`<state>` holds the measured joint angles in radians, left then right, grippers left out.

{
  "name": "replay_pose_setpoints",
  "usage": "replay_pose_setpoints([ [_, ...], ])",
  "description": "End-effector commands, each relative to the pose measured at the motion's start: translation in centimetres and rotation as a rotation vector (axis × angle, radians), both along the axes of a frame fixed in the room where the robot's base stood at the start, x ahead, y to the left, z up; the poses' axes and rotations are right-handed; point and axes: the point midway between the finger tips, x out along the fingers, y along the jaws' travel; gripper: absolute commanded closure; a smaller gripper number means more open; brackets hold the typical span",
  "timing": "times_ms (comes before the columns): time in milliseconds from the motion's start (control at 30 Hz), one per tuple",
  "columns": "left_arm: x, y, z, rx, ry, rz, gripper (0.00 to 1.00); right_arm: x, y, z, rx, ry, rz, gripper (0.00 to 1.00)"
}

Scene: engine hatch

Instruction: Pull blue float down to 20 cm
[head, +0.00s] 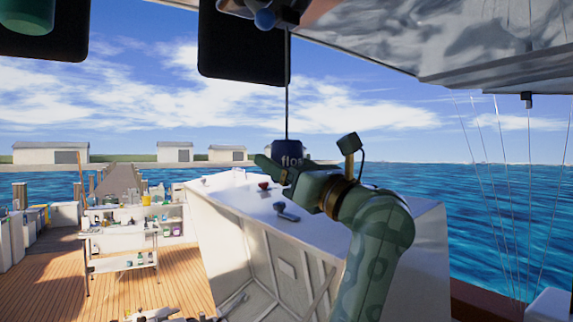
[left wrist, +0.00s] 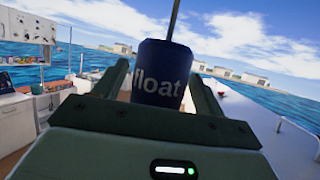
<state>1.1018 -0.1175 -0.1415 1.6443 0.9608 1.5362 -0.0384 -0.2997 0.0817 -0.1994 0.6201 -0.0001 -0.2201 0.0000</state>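The blue float (head: 288,149) is a dark blue cup-like body with white "float" lettering. It hangs on a thin dark line from the hatch overhead, above the white engine box. My left gripper (head: 270,170) is at the float, with its fingers reaching toward its lower part. In the left wrist view, the float (left wrist: 160,75) is upright between the two fingers, one on each side. A narrow gap shows at the left finger; contact on the right is unclear. The float's lowest part is hidden behind the gripper body. My right gripper is not in view.
The white engine box (head: 235,200) lies below the float, with a red knob (head: 264,185) and a grey handle (head: 287,212) on top. The raised hatch (head: 440,40) overhangs at upper right. A workbench (head: 125,240) with bottles stands on the wooden deck at left.

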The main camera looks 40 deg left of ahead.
Motion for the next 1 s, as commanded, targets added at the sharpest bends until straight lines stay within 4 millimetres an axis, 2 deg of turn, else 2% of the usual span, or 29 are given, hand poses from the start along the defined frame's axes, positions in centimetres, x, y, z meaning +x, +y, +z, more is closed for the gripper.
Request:
replay_pose_setpoints([
  [167,0.0,-0.1,-0.1,0.001,-0.001,0.000,0.29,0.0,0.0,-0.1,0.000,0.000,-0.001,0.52],
  [267,-0.1,-1.0,-0.5,0.000,-0.001,-0.001,0.29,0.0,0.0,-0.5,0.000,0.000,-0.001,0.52],
  [367,-0.3,-2.7,-1.5,-0.002,0.000,-0.004,0.29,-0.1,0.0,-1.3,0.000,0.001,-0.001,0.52],
  [700,-1.3,-11.0,-5.0,-0.001,0.002,-0.004,0.29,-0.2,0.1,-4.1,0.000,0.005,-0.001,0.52],
  [800,-1.6,-12.9,-5.6,0.000,0.001,-0.003,0.29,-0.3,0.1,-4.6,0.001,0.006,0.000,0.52],
  [1000,-1.9,-14.8,-6.2,0.002,0.000,0.000,0.29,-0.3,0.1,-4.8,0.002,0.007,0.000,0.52],
])
